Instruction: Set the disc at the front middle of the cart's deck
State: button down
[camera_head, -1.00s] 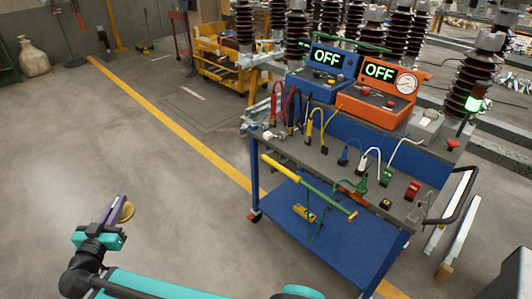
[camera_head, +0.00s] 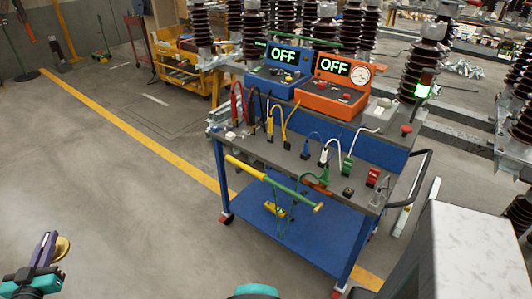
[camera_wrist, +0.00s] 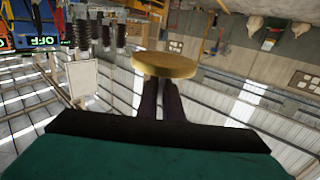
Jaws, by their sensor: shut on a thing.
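The disc (camera_head: 62,249) is round and gold-brown. My gripper (camera_head: 47,246) is shut on it at the lower left of the head view, well left of the cart and out over the floor. In the wrist view the disc (camera_wrist: 165,65) lies across the tips of the dark fingers (camera_wrist: 162,98). The cart has a grey upper deck (camera_head: 262,147) and a blue lower shelf (camera_head: 300,235). Several coloured leads and clamps stand along the deck. A blue box (camera_head: 285,75) and an orange box (camera_head: 333,88), both reading OFF, stand on the raised back part.
A yellow and green rod (camera_head: 272,181) lies along the cart's front side. A white-topped block (camera_head: 480,250) stands at the lower right. A yellow cart (camera_head: 185,68) is behind. The floor (camera_head: 110,185) left of the cart is clear.

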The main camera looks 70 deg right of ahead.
jog(key=shift+d, duration=0.15)
jog(key=shift+w+d+f, duration=0.1)
jog(key=shift+w+d, duration=0.1)
jog(key=shift+d, duration=0.35)
jog(key=s+d+f+m+g+h+b, duration=0.1)
jog(key=d+f+m+g+h+b, duration=0.4)
jog(key=d, duration=1.7)
jog(key=s+d+r+m+g+y+b, duration=0.2)
jog(key=d+b, duration=0.6)
jog(key=d, duration=1.4)
jog(key=s+d+m+g+b, duration=0.3)
jog(key=s+d+g+b, duration=0.5)
jog(key=s+d, duration=2.5)
jog(key=d+b, duration=0.1)
jog(key=b, duration=0.2)
jog(key=shift+s+d+r+m+g+b, duration=0.15)
jog(key=shift+d+r+m+g+b, duration=0.15)
jog(key=shift+d+g+b, duration=0.1)
